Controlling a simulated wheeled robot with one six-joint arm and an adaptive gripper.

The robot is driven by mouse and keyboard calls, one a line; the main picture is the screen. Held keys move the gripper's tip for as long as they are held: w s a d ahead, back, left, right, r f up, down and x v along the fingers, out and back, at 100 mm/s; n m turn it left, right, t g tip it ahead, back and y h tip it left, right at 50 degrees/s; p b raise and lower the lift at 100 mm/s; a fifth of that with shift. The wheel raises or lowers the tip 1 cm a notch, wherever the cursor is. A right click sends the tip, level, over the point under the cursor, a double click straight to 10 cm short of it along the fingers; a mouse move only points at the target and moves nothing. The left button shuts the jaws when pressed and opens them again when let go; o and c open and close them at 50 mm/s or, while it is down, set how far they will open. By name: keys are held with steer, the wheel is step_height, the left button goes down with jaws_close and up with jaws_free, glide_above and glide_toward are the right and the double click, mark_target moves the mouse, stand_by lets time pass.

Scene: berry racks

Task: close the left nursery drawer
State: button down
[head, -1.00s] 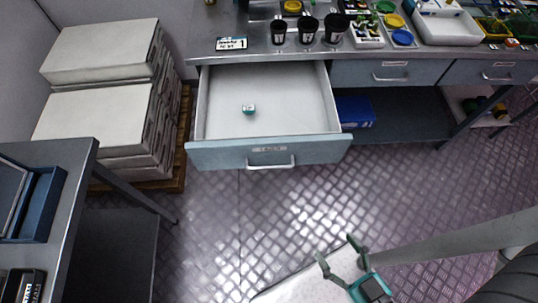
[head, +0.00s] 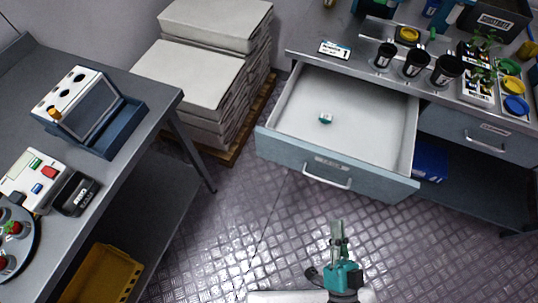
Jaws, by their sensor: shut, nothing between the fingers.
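The left nursery drawer (head: 333,180) is pulled far out from under the metal bench. Its blue-grey front has a label and a pale bar handle (head: 327,177). A small white and teal item (head: 325,118) lies on the drawer's white floor (head: 358,105). My gripper (head: 338,224) is shut and empty, in front of the drawer. In the picture it is just below the drawer front's handle, apart from it.
Black pots (head: 415,63) and a plant tray stand on the bench (head: 370,55). A second drawer (head: 485,133) at right is shut. Stacked white slabs (head: 195,70) stand left of the drawer. A grey table (head: 130,95) with devices fills the left. Patterned floor (head: 230,240) before the drawer is clear.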

steer(key=w+a+f+m+t+h, duration=0.1)
steer(key=w+a+f+m+h, duration=0.15)
steer(key=w+m, duration=0.35)
steer(key=m+g+h, duration=0.5)
steer(key=m+g, duration=0.1)
steer(key=m, duration=0.4)
glide_toward(270, 149)
steer(key=x, duration=0.7)
steer(key=shift+w+f, duration=0.1)
steer(key=shift+w, duration=0.05)
steer(key=shift+w, duration=0.1)
